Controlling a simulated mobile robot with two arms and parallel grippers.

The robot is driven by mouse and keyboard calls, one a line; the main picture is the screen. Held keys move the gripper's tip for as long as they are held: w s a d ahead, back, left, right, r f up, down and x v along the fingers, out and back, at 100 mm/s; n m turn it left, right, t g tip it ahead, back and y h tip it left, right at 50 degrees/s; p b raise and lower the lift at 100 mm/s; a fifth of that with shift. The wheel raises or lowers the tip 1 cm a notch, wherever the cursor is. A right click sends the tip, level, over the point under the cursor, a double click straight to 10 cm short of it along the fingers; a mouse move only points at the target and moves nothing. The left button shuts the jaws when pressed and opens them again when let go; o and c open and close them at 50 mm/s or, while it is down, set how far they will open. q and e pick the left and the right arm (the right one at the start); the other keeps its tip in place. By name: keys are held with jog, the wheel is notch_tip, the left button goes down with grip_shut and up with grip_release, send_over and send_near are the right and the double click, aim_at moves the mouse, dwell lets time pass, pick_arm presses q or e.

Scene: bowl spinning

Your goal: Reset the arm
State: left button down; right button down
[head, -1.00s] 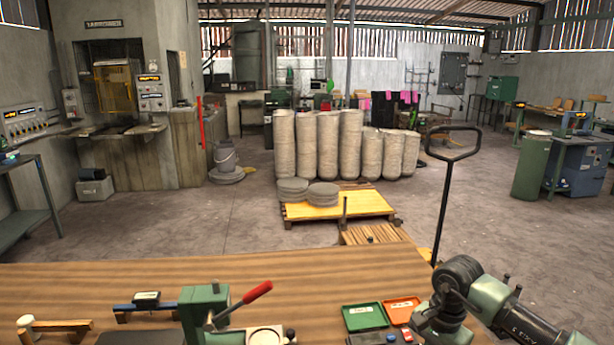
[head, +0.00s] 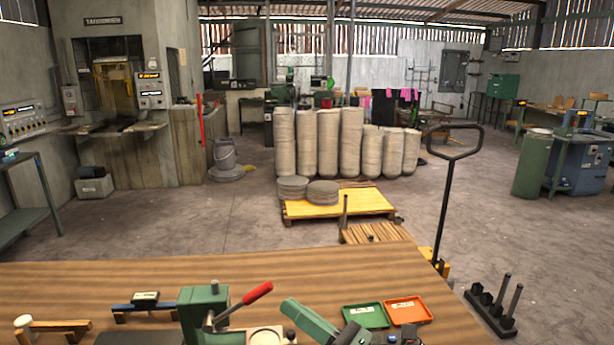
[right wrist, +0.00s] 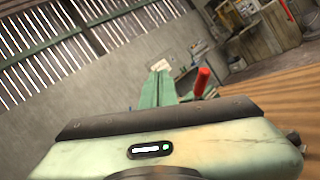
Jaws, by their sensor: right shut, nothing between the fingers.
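My right gripper (head: 291,305) reaches in from the bottom middle, above the wooden workbench (head: 120,278). Its pale green fingers are shut and hold nothing; they also show in the right wrist view (right wrist: 158,88). It is just right of a green hand press (head: 205,315) with a red lever handle (head: 257,292). The lever also shows in the right wrist view (right wrist: 202,80), right of the fingers. Most of my right arm is below the picture edge. My left gripper is not in view.
Right of my gripper lie a green tray (head: 364,317) and an orange tray (head: 407,310). A gauge (head: 145,301) and a wooden-handled tool (head: 50,325) lie at the left. Beyond the bench are a pallet jack handle (head: 447,200), a yellow pallet (head: 340,205) and a black peg rack (head: 492,308).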

jog(key=w+d+f+m+t+h, duration=0.15)
jog(key=d+m+t+h, duration=0.25)
jog(key=d+m+h, duration=0.5)
jog(key=w+d+f+m+t+h, duration=0.1)
jog(key=d+f+m+t+h, duration=0.3)
jog(key=m, duration=1)
jog(key=s+d+f+m+g+h, duration=0.5)
jog(key=d+f+m, duration=0.2)
jog(key=f+m, duration=0.15)
jog(key=s+d+f+m+g, duration=0.1)
jog(key=s+f+m+g, duration=0.3)
jog(key=s+f+g, duration=0.55)
jog(key=s+d+f+m+g, duration=0.15)
jog(key=s+f+m, duration=0.4)
jog(key=s, duration=0.85)
notch_tip(320, 180, down, 27)
jog(key=s+n+g+b, duration=0.1)
jog(key=s+d+f+g+b, duration=0.1)
jog(key=s+d+f, duration=0.1)
jog(key=s+f, duration=1.5)
jog(key=shift+d+g, duration=0.3)
jog(key=shift+d, duration=0.05)
